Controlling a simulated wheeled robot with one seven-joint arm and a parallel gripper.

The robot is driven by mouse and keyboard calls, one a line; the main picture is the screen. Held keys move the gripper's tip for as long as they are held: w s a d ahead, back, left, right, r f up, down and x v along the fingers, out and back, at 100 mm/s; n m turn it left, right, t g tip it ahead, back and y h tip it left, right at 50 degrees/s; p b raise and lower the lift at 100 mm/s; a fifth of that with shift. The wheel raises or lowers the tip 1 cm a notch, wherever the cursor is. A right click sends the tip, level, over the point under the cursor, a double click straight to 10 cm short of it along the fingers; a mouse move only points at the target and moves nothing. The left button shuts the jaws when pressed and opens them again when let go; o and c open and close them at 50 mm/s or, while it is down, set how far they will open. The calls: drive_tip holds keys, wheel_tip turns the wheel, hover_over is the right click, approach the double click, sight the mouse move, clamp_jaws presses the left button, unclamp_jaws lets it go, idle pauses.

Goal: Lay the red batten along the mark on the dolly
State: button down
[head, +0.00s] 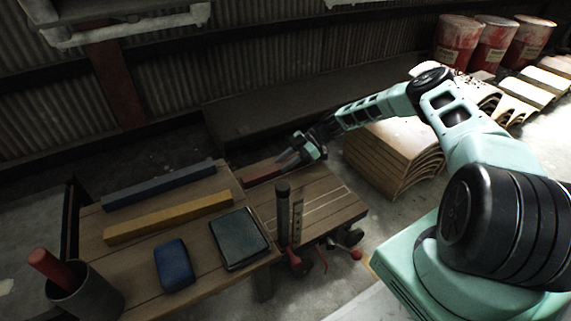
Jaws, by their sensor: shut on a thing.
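The red batten (261,173) shows as a short dark red length near the far left part of the dolly. My gripper (289,159) is shut on its right end. I cannot tell whether the batten touches the dolly's deck or hangs just above it. The dolly (315,184) is a low wooden plank platform on wheels. A pale line, the mark (327,203), runs slantwise across its near right part. The batten is apart from this line, farther back and to the left. The batten's left end is close to the table edge.
A wooden table (140,205) at left holds a blue batten (160,185), a yellow batten (170,217), a dark box (239,238), a blue block (174,265) and a grey cup (88,293). A dark post (283,205) stands at the dolly's near side. Curved boards (393,155) are stacked at right.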

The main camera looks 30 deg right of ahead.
drive_tip(key=c, duration=1.5)
unclamp_jaws()
drive_tip(key=shift+f, duration=0.15)
drive_tip(key=shift+c, duration=0.2)
drive_tip(key=o, duration=0.4)
drive_tip(key=shift+o, duration=0.2)
drive_tip(key=shift+r, duration=0.25)
drive_tip(key=p+v, duration=0.5)
drive_tip(key=v, duration=0.7)
drive_tip(key=shift+f, duration=0.1)
